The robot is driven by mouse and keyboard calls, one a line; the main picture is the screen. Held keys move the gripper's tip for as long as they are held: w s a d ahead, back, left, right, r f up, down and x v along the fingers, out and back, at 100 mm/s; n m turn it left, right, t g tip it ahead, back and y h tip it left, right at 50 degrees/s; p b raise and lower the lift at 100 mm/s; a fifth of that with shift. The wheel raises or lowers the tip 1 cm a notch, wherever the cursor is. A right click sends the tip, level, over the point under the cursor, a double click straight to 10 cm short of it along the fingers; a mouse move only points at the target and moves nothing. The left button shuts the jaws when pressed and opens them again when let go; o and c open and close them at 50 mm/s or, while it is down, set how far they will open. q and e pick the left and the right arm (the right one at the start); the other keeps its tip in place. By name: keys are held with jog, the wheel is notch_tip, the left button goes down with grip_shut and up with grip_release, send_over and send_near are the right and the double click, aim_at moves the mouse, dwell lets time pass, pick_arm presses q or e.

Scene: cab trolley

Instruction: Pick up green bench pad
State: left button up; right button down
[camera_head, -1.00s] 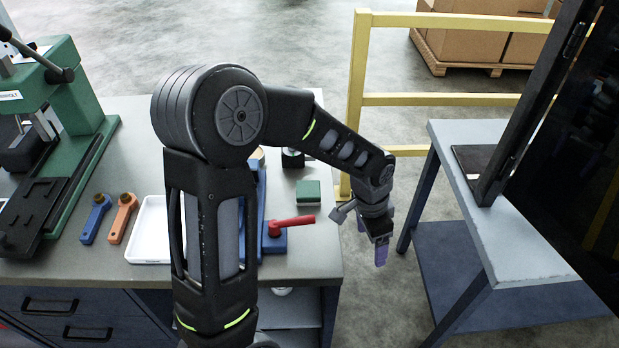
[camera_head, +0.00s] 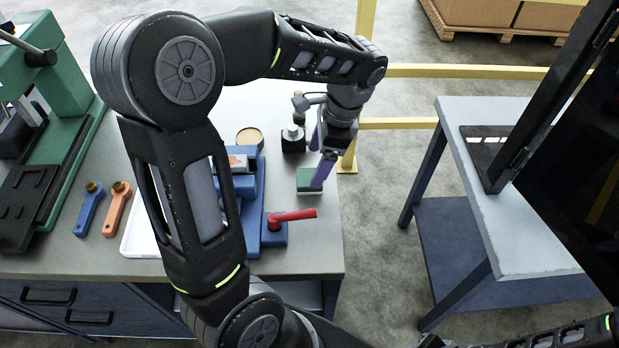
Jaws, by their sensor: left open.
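The green bench pad (camera_head: 304,184) is a small green block with a pale lower edge, lying on the grey workbench (camera_head: 310,245) near its right edge. My left gripper (camera_head: 317,165) is open, with purple fingers pointing down at the pad. The nearer finger overlaps the pad's right part in the picture. I cannot tell whether it touches the pad. Nothing shows between the fingers. The jaws of my right gripper are outside the picture; only part of that arm shows at the bottom right.
A blue fixture with a red handle (camera_head: 293,215) stands just in front of the pad. A small dark block with a metal top (camera_head: 293,141) stands behind it. Orange (camera_head: 117,210) and blue (camera_head: 90,208) tools lie at left. A yellow rail (camera_head: 440,71) runs behind; a side table (camera_head: 480,200) stands right.

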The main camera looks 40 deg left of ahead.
aim_at(310, 177)
pick_arm(q)
jog(key=shift+f, duration=0.25)
jog(key=shift+p+x, duration=0.6)
jog(key=shift+x, duration=2.05)
jog(key=shift+d, duration=0.1)
jog(key=c, duration=1.5)
jog(key=shift+r, duration=0.15)
